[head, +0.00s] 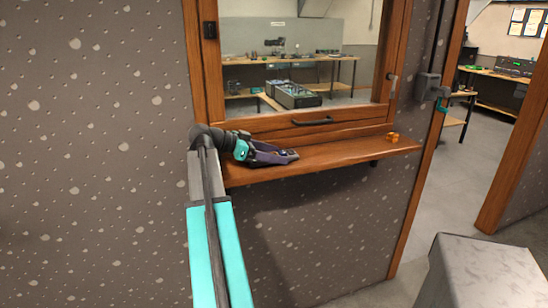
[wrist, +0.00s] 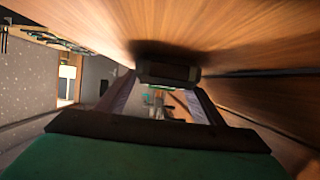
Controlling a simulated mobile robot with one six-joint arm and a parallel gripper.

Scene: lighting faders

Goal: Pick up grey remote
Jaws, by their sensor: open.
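The grey remote (wrist: 168,73) shows in the wrist view as a dark, blocky end against the wooden shelf, with a dark shadow on the wood beside it. My gripper (wrist: 163,90) is open, and its two fingers reach to either side of the remote's end. I cannot tell whether they touch it. In the head view my gripper (head: 272,156) is low over the left part of the shelf. A small dark grey piece at its tips (head: 290,155) looks like the remote, mostly hidden by the fingers.
The wooden shelf (head: 340,152) juts out below a window with a dark handle (head: 312,121). Small orange items (head: 392,137) sit at its right end, with bare wood between. A speckled wall lies left and below. A doorway opens at the right, near a grey box (head: 480,270).

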